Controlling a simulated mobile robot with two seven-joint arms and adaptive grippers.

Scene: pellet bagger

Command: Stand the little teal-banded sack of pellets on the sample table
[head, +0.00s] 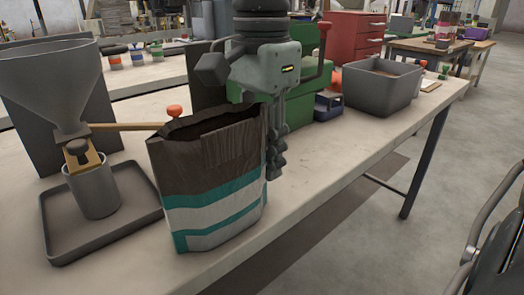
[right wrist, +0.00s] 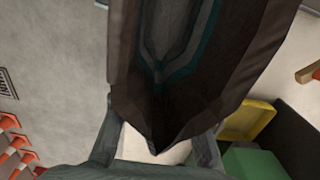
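The sack (head: 205,190), brown with teal and pale bands, stands upright with its mouth open on the pale workbench (head: 310,178). My right gripper (head: 276,160) points down at the sack's right side. In the right wrist view the sack (right wrist: 225,80) is seen from above into its mouth. There my right gripper's (right wrist: 155,135) fingers are spread, with the sack's narrow side edge between them and bench showing beside it. The pellets cannot be made out. My left gripper is out of view. No table is clearly marked as the sample table.
A funnel (head: 55,85) over a grey cup (head: 93,190) on a tray (head: 50,240) stands left. A green machine (head: 300,95) and grey bin (head: 383,88) stand behind. A wooden table (head: 430,47) bearing a red-and-white sack (head: 447,28) is at back right. Floor (head: 400,240) is open.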

